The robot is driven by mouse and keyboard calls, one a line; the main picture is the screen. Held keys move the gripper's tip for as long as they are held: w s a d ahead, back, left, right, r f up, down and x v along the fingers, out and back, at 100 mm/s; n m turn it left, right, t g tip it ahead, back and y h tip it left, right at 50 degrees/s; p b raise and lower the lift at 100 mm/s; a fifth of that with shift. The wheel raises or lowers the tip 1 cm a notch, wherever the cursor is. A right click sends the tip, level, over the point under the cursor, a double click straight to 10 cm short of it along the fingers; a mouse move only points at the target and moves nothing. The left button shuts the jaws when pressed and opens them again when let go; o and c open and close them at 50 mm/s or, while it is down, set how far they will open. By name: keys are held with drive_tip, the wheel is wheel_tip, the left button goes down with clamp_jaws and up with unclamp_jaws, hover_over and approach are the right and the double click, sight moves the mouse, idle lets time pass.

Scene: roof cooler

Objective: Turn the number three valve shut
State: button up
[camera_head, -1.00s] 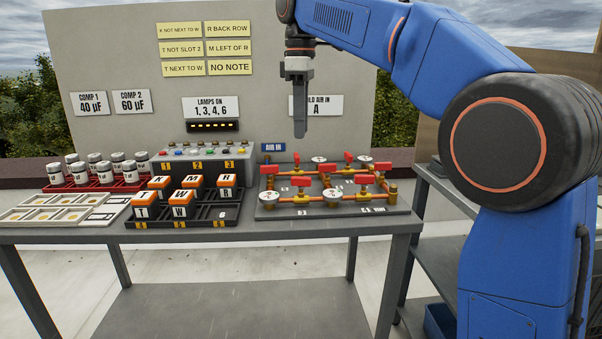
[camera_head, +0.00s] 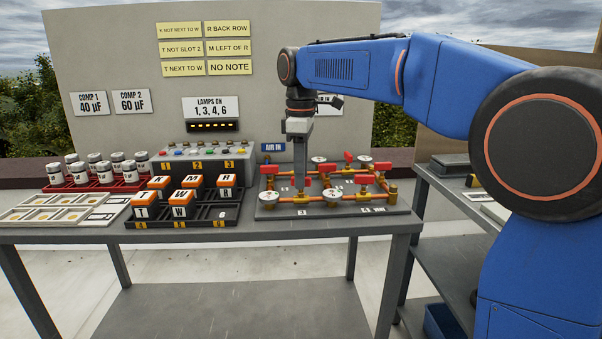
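The valve board (camera_head: 385,211) lies on the right of the table, with orange pipes, brass fittings, round white gauges and several red valve handles. A small 3 label is on its front edge, below the front pipe run. My gripper (camera_head: 300,186) points straight down over the left-centre of the board, its tip close to the front pipe and a red handle (camera_head: 278,181). It hides part of the pipes behind it. I cannot tell whether it touches a handle. Its fingers overlap in this view, so the opening does not show. Another red handle (camera_head: 362,179) stands to the right.
A black rack (camera_head: 225,216) with orange-and-white lettered blocks stands left of the board. Behind it is a grey lamp box (camera_head: 245,158) with coloured buttons. Jars in a red tray (camera_head: 130,186) and a pale tray (camera_head: 25,214) are farther left. A shelf (camera_head: 455,190) stands right.

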clamp_jaws()
drive_tip(key=shift+m, duration=0.3)
drive_tip(key=m, duration=0.9)
drive_tip(key=shift+m, duration=2.4)
drive_tip(key=shift+r, duration=0.1)
